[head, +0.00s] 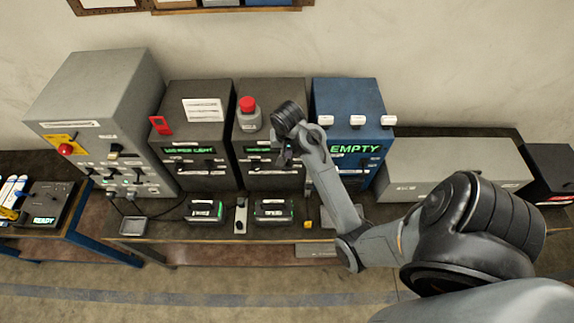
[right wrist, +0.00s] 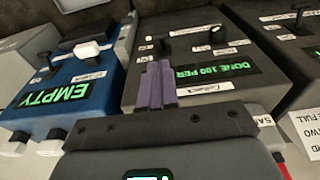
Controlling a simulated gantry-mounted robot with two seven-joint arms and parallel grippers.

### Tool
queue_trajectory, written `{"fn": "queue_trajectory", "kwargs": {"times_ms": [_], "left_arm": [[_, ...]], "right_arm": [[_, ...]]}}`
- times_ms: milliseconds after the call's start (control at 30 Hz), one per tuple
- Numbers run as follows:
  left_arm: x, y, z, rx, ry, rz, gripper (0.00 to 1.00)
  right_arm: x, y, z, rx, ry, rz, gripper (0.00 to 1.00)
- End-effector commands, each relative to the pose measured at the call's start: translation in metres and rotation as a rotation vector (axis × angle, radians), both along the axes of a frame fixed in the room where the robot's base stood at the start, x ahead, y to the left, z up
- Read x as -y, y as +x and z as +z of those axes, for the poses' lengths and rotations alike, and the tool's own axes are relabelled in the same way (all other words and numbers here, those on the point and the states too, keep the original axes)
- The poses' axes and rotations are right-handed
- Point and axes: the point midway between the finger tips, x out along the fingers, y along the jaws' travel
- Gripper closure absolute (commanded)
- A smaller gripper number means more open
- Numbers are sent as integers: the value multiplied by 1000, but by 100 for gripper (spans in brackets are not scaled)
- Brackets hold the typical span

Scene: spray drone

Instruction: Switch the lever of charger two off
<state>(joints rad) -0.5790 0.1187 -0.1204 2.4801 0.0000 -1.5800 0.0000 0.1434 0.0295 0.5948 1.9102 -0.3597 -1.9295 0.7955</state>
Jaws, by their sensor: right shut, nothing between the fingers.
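Two dark chargers stand side by side in the head view. The right one, which I take as charger two (head: 270,102), has a green display, partly hidden by my gripper. In the right wrist view this charger (right wrist: 180,90) appears upside down and its display reads "DONE 100 PER". Two black handles show on its panel, one (right wrist: 163,45) just beyond my fingertips and one (right wrist: 217,36) to the right; I cannot tell which is the lever. My right gripper (head: 284,158) is shut and empty in front of the panel; its purplish fingers (right wrist: 157,84) point at it. My left gripper is not in view.
The other dark charger (head: 190,130) and a grey cabinet (head: 95,100) stand to the left. A blue "EMPTY" unit (head: 345,98) stands close on the right. A red-capped bottle (head: 249,116) sits on top. Battery packs (head: 205,210) lie in front on the bench.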

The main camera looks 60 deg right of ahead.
Motion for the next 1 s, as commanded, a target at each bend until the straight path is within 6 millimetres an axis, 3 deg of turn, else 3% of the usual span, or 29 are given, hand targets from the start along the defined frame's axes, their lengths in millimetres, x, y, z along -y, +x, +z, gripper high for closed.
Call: {"fn": "queue_trajectory", "kwargs": {"times_ms": [500, 733, 1000], "left_arm": [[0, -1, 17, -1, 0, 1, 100], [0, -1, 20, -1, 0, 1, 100], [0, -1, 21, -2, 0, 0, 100]], "right_arm": [[13, 6, -87, -4, -1, 0, 100], [15, 8, -108, -2, -1, 2, 100], [15, 8, -113, -1, 0, 0, 100]]}}
